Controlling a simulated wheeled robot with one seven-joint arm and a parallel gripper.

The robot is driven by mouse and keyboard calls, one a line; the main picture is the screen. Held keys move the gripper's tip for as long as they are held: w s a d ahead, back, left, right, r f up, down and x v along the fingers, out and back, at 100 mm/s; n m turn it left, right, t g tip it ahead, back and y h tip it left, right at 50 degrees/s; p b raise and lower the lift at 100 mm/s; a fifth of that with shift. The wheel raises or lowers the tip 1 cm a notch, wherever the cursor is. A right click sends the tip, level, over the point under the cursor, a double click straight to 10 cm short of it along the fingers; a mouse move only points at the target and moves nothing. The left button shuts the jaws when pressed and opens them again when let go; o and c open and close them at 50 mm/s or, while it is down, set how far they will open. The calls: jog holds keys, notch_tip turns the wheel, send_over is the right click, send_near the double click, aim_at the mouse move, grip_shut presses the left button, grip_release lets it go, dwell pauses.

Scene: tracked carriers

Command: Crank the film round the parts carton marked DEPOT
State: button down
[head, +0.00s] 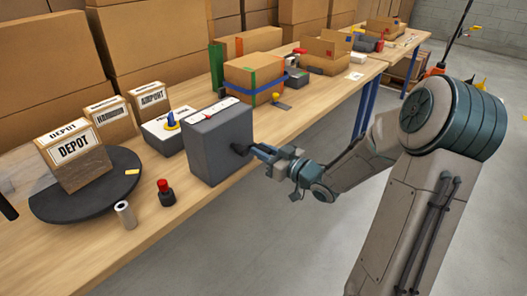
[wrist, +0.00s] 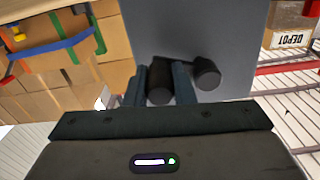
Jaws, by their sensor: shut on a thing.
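The parts carton marked DEPOT (head: 75,160) stands on a dark round turntable (head: 95,200) at the left of the bench. Clear film (head: 28,172) stretches from the carton's left side. A grey crank box (head: 220,145) stands on the bench to the right of the turntable. My gripper (head: 262,152) is at the box's right side, shut on the dark crank handle (wrist: 160,80). In the wrist view the gripper's fingers (wrist: 166,85) stand either side of the handle. The crank's dark hub (wrist: 206,74) shows beside it.
A red-topped button (head: 165,192) and a small roll (head: 125,215) sit in front. A strapped carton (head: 253,78) stands farther along the bench. The floor right of the bench is clear near my arm.

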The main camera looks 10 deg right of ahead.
jog(key=n, duration=0.1)
jog(key=r+n+b, duration=0.1)
jog(key=n, duration=0.1)
jog(key=shift+w+d+r, duration=0.1)
jog(key=shift+r+n+b, duration=0.75)
jog(key=shift+n, duration=0.45)
jog(key=c, duration=1.2)
grip_release()
jog(key=shift+d, duration=0.1)
jog(key=p+v, duration=0.1)
jog(key=v, duration=1.3)
jog(key=shift+w, duration=0.1)
